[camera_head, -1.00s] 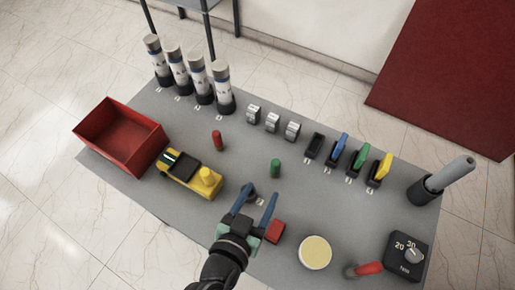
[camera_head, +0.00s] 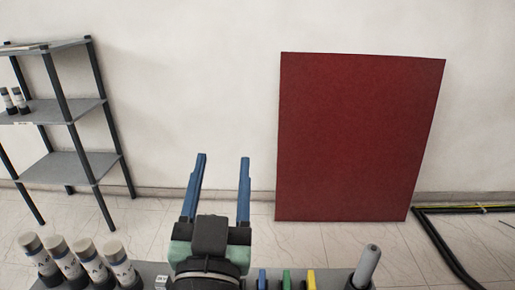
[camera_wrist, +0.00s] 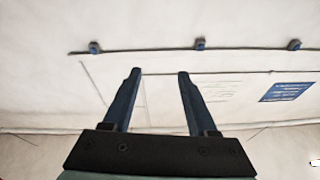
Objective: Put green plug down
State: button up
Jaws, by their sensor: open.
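My gripper (camera_head: 223,160) is raised in front of the wall in the head view, its two blue fingers apart and nothing between them. The wrist view also shows the open, empty gripper (camera_wrist: 157,75), facing a pale wall. The green plug is not in either current view; the part of the table where small plugs stood is out of the picture. Only the far strip of the grey table (camera_head: 150,270) shows at the bottom of the head view.
Several white-and-black cylinders (camera_head: 85,262) stand at the lower left. Blue, green and yellow pieces and a grey rod (camera_head: 367,265) line the table's far edge. A shelf (camera_head: 75,165) stands left; a red panel (camera_head: 357,140) leans on the wall. Floor pipes lie at right.

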jog(key=s+d+r+t, duration=0.1)
jog(key=s+r+t, duration=0.1)
jog(key=r, duration=0.6)
jog(key=s+d+r+n+t, duration=0.1)
jog(key=s+r, duration=0.3)
jog(key=r, duration=0.4)
jog(key=s+d+r+t, duration=0.2)
jog(key=r+t, duration=0.1)
jog(key=r, duration=0.5)
jog(key=shift+s+d, duration=0.4)
notch_tip(320, 180, up, 3)
jog(key=p, duration=0.3)
jog(key=shift+r, duration=0.2)
